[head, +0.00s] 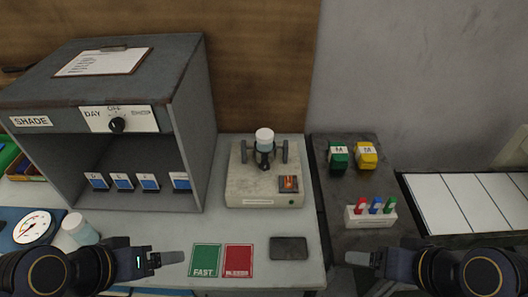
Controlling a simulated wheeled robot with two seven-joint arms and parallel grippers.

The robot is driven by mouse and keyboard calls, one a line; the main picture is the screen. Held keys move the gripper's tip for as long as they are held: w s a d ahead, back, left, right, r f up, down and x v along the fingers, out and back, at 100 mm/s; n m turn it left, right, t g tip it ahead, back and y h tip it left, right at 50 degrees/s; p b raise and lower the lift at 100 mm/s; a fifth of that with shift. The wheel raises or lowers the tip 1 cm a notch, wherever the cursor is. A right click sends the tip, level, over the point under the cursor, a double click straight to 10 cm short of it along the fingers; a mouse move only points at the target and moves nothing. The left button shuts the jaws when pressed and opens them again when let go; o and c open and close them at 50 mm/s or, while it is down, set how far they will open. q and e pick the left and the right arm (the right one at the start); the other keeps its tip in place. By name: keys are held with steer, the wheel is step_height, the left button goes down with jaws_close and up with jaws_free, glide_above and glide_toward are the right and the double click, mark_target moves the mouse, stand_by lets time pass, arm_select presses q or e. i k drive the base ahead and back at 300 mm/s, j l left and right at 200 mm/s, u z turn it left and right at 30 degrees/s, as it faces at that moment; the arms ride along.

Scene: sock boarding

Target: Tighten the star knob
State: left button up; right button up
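A beige block-shaped device (236,185) stands at the middle of the table. A white-capped container (264,138) sits upright in its holder between two dark posts. A small black knob (264,161) shows at the holder's front; it may be the star knob, but its shape is too small to tell. How tight it is cannot be seen. My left gripper (172,258) is at the lower left, in front of the device and apart from it. My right gripper (357,258) is at the lower right, also apart from it. Neither visibly holds anything; the finger gap cannot be made out.
A grey shade box (188,120) with a dial stands at left. Green FAST (205,260) and red (238,260) cards and a dark pad (289,248) lie in front. A peg rack (370,217) is at right.

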mark_target(264, 166)
steer(key=l+u, duration=0.75)
steer(key=k+l+u, duration=0.15)
steer(key=l+u, duration=0.25)
